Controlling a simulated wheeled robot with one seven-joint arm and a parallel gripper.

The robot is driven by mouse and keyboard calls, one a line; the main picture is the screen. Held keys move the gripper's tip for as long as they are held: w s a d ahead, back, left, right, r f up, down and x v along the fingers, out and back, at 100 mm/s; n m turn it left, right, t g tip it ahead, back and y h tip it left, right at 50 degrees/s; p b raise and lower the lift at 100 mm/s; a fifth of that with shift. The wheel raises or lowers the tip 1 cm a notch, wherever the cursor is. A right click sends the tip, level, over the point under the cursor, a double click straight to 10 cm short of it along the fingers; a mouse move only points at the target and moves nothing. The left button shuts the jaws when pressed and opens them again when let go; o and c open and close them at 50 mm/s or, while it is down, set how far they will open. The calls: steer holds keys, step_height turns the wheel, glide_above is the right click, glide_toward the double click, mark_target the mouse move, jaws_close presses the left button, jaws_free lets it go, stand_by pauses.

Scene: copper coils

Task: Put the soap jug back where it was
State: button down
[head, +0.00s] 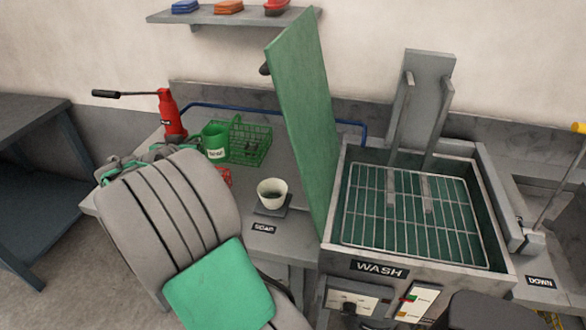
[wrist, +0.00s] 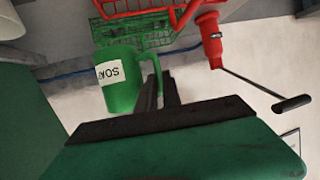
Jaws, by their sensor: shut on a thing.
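The soap jug, a green jug with a white label (head: 216,141), is in the head view just beyond my arm, beside the green wire basket. It also shows in the wrist view (wrist: 120,88), left of my fingers. My gripper (wrist: 161,84) is shut on the jug's handle.
A green wire basket (head: 250,144) and a red hand pump (head: 170,117) stand at the back. A red basket (wrist: 135,8) is partly hidden by my arm. A tall green panel (head: 300,110) rises left of the wash basin (head: 408,213). Some bench around the cup is clear.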

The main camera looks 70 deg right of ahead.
steer(key=s+d+m+g+h+b, duration=0.15)
steer(key=s+d+m+g, duration=0.35)
steer(key=s+d, duration=0.65)
steer(key=shift+y, duration=0.25)
steer(key=s+d+f+p, duration=0.1)
steer(key=d+f, duration=0.3)
steer(key=s+d+f+p, duration=0.1)
steer(key=d+f, duration=0.4)
steer(key=s+d+f+p, duration=0.1)
steer(key=d+f+p, duration=0.1)
steer(key=d+f, duration=0.2)
steer(key=shift+s+d+f, duration=0.25)
steer(key=shift+d, duration=0.2)
steer(key=shift+f, duration=0.1)
